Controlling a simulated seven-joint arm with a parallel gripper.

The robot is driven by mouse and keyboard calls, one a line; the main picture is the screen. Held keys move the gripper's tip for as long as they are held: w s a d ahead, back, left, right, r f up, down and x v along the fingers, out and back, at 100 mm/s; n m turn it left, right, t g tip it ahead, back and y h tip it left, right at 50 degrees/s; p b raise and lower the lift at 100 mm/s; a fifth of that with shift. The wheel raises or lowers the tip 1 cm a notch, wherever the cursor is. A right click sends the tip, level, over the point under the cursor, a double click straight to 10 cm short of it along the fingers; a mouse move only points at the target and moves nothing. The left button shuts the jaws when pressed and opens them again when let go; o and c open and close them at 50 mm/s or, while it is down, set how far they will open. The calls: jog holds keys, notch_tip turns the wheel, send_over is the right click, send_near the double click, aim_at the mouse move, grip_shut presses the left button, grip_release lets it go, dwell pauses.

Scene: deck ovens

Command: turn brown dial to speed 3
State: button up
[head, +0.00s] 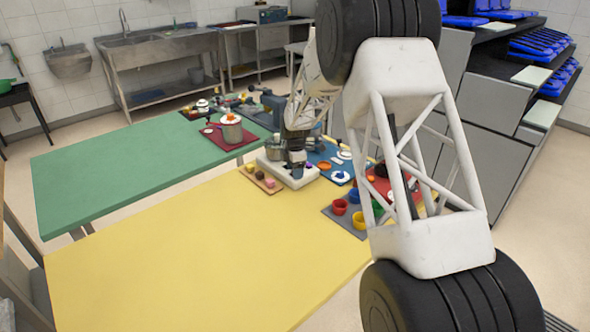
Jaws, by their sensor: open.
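A white appliance base (290,174), with a metal bowl (275,149) at its left, stands near the far edge of the yellow table. A small purple spot (308,166) shows on its right part. I cannot make out a brown dial or any speed marks; they are too small or hidden. My gripper (296,158) is small and dark at the end of my arm, over the appliance, and overlaps it in the view. It is open, with nothing seen in it. I cannot tell whether it touches the appliance.
The yellow table (190,265) is clear at front and left. A brown board (262,181) with small items lies left of the appliance. A grey mat with a red cup (339,206) and other cups lies right. A pot (231,130) stands on the green table (110,175).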

jog(key=c, duration=0.9)
